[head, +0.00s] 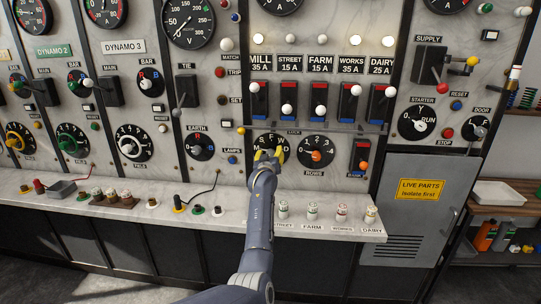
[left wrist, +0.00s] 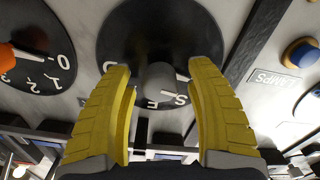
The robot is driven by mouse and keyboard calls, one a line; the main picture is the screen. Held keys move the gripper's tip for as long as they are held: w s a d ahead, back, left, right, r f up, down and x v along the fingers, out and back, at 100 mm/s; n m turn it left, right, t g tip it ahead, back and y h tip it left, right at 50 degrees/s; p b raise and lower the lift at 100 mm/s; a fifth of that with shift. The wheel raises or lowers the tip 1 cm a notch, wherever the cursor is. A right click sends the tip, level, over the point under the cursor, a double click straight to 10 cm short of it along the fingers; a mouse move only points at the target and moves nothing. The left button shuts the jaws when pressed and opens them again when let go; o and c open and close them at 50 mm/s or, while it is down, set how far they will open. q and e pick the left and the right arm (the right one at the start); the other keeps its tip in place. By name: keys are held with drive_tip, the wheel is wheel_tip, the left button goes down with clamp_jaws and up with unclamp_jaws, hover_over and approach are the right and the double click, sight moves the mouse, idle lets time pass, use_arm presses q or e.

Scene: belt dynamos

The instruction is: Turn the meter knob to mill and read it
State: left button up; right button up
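The meter knob is a round grey grip (left wrist: 160,84) at the middle of a black dial (left wrist: 158,30) with white letters, an S and an F among them, in the left wrist view. In the head view my left gripper (head: 268,154) is in front of this dial (head: 272,138) and covers most of it. In the left wrist view the two yellow fingers (left wrist: 160,75) stand open on either side of the knob, with a gap showing at each side. My right gripper is not in view.
An orange-centred dial (head: 316,152) is just right of the meter dial. The LAMPS switch (head: 232,159) is to its left. Several red-and-black feeder switches (head: 318,100) are above. The marble ledge (head: 230,222) below holds several small labelled pots (head: 312,210). A voltmeter (head: 188,24) is upper left.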

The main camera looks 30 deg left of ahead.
use_arm(q)
drive_tip(key=v, duration=1.2)
idle(0.3)
idle(0.3)
